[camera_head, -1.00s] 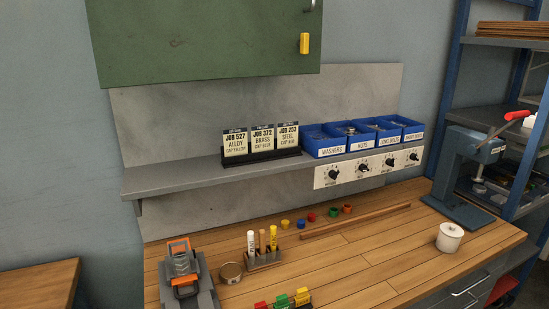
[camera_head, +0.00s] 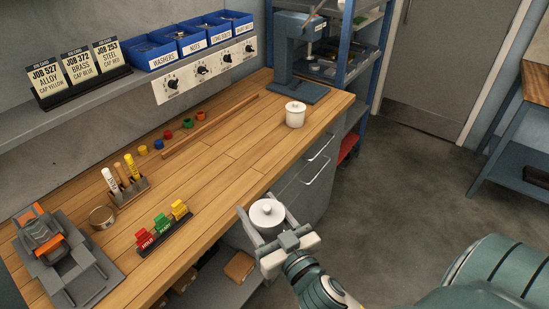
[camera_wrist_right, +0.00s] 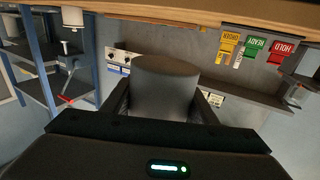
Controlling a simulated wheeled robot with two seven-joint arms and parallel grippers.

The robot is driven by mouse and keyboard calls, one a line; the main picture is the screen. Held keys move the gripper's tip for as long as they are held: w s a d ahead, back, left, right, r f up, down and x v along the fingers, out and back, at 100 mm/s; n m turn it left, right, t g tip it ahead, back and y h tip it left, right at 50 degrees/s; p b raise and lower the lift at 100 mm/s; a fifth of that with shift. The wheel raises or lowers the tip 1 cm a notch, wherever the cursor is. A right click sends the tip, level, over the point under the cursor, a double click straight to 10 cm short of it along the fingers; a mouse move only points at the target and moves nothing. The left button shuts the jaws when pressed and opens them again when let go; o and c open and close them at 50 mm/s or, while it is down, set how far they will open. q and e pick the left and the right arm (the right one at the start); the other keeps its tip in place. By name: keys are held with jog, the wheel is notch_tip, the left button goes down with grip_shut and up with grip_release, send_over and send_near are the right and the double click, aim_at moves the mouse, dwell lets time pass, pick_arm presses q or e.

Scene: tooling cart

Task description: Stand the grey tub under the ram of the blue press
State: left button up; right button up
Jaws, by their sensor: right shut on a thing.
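My right gripper (camera_head: 268,222) is shut on the grey tub (camera_head: 267,214), a pale tub with a round knob on its lid. It holds the tub upright in front of the bench's front edge. In the right wrist view the tub (camera_wrist_right: 165,82) is a plain grey cylinder between the fingers. My left gripper is not in view.
A similar cream tub (camera_head: 295,115) stands on the bench (camera_head: 225,155) just in front of the press. A tag rack (camera_head: 165,236), marker stand (camera_head: 130,190), round tin (camera_head: 102,217) and orange-grey vise (camera_head: 50,250) stand nearer. A wooden strip (camera_head: 210,125) lies along the back.

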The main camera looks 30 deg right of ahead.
jog(key=w+d+r+m+h, duration=0.1)
jog(key=w+d+h, duration=0.1)
jog(key=w+d, duration=0.3)
jog(key=w+d+r+m+h, duration=0.1)
jog(key=w+d, duration=0.4)
jog(key=d, duration=0.8)
jog(key=w+d+r+m+g+h, duration=0.1)
jog(key=w+d, duration=0.4)
jog(key=d, duration=0.5)
jog(key=shift+r+m+h, duration=0.4)
jog(key=shift+r+h, duration=0.25)
jog(key=shift+h, duration=0.35)
jog(key=shift+a+p, duration=0.1)
jog(key=shift+p, duration=0.2)
jog(key=w+a+f+p, duration=0.1)
jog(key=w+a+f, duration=0.1)
jog(key=w, duration=0.1)
jog(key=w+a+f, duration=0.2)
jog(key=w, duration=0.1)
jog(key=w+a+f+p, duration=0.1)
jog(key=w+a+f, duration=0.2)
jog(key=shift+w+p, duration=0.1)
jog(key=shift+p, duration=0.25)
jog(key=shift+f, duration=0.1)
jog(key=shift+f, duration=1.75)
